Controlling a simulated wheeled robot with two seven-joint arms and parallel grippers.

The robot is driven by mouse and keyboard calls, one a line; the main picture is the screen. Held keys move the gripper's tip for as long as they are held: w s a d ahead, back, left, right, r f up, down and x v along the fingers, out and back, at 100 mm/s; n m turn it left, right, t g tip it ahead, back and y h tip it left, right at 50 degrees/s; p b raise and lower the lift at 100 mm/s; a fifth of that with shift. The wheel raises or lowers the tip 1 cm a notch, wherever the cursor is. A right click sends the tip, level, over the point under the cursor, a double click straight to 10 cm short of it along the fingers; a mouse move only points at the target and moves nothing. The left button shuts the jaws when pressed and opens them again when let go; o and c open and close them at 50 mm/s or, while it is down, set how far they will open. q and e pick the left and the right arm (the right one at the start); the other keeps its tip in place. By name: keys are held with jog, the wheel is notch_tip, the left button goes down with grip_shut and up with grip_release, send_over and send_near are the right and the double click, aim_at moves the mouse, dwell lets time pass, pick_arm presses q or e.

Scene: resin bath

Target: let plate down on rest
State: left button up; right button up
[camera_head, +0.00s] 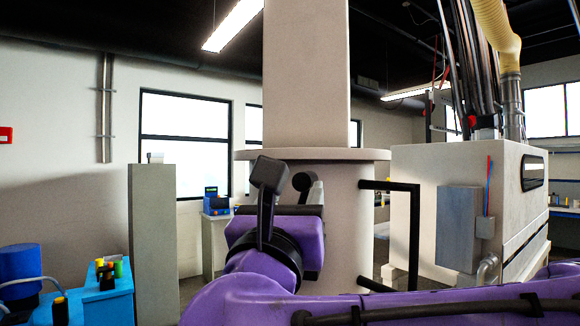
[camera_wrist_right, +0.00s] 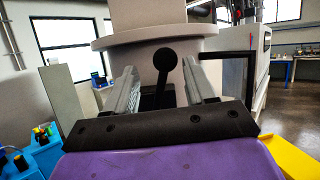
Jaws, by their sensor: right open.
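My right gripper (camera_head: 312,190) is in front of the wide pale column (camera_head: 340,230). In the right wrist view its two grey fingers (camera_wrist_right: 160,72) stand wide apart. A black lever with a round knob (camera_wrist_right: 163,58) stands between them, with a gap to each finger. The knob also shows in the head view (camera_head: 302,181), beside a grey finger and partly hidden by my purple wrist. I cannot make out a plate or a rest in either view. My left gripper is out of view.
A black bracket (camera_head: 415,235) sticks out of the column's right side. A large pale cabinet (camera_head: 430,180) with a grey box (camera_head: 459,228) stands right. A yellow surface (camera_wrist_right: 298,158) is lower right.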

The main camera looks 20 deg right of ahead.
aim_at(304, 181)
jog(key=p+x, duration=0.2)
jog(key=x, duration=0.2)
jog(key=shift+w+d+r, duration=0.15)
jog(key=shift+d+r, duration=0.15)
jog(key=shift+r, duration=0.05)
jog(key=shift+w+d, duration=0.1)
jog(key=shift+w, duration=0.25)
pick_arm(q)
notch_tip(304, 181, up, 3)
pick_arm(e)
jog(key=shift+f, duration=0.1)
jog(key=c, duration=0.4)
jog(key=shift+s+d, duration=0.15)
jog(key=shift+d, duration=0.05)
grip_shut()
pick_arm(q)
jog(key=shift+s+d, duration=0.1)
